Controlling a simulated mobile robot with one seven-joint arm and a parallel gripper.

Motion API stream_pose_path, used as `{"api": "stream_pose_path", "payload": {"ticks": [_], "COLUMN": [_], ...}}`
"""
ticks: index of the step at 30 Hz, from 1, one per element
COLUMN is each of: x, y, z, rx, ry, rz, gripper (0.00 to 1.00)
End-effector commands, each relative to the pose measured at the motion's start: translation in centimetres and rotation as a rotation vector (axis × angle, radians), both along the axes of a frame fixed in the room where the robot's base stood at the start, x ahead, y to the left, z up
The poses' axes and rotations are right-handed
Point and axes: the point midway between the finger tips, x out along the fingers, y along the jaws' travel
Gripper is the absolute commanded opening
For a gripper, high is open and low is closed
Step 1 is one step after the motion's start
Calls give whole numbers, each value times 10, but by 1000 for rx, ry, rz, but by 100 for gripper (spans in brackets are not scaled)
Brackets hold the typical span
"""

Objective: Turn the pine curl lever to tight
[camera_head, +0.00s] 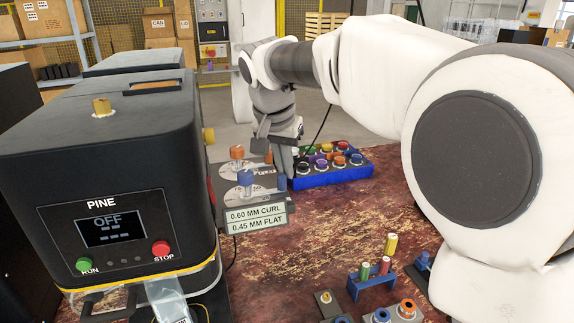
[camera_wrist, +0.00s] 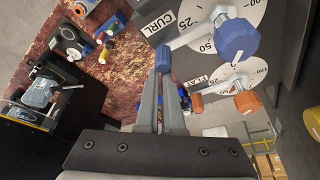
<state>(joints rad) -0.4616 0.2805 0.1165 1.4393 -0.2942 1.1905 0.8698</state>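The black seamer marked PINE (camera_head: 101,203) stands at left; its screen reads OFF. Beside it, a grey panel bears two dials. The blue-knobbed lever (camera_head: 247,178) is nearer the body camera and the orange-knobbed one (camera_head: 237,152) is behind it. In the wrist view the blue knob (camera_wrist: 236,40) is over the dial marked CURL, and the orange knob (camera_wrist: 247,102) over the one marked FLAT. No "tight" mark is legible. My gripper (camera_head: 283,172) is right of both knobs, apart from them.
A sign (camera_head: 257,217) reads 0.60 MM CURL and 0.45 MM FLAT. A blue tray (camera_head: 335,179) of coloured round pieces stands close right of my gripper. A blue rack (camera_head: 371,282) with small cylinders is at the front. The worn red tabletop (camera_head: 330,228) between is clear.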

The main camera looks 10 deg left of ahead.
Motion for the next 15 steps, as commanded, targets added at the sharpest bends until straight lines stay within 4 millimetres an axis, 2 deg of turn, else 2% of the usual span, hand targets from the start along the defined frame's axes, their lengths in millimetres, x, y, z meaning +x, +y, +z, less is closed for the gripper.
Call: {"api": "stream_pose_path", "payload": {"ticks": [1,11,15], "x": [-5,5,4], "y": [6,15,15], "z": [-3,-3,4], "rx": [-1,2,3], "ry": [20,17,13], "rz": [8,9,9], "gripper": [0,0,0]}}
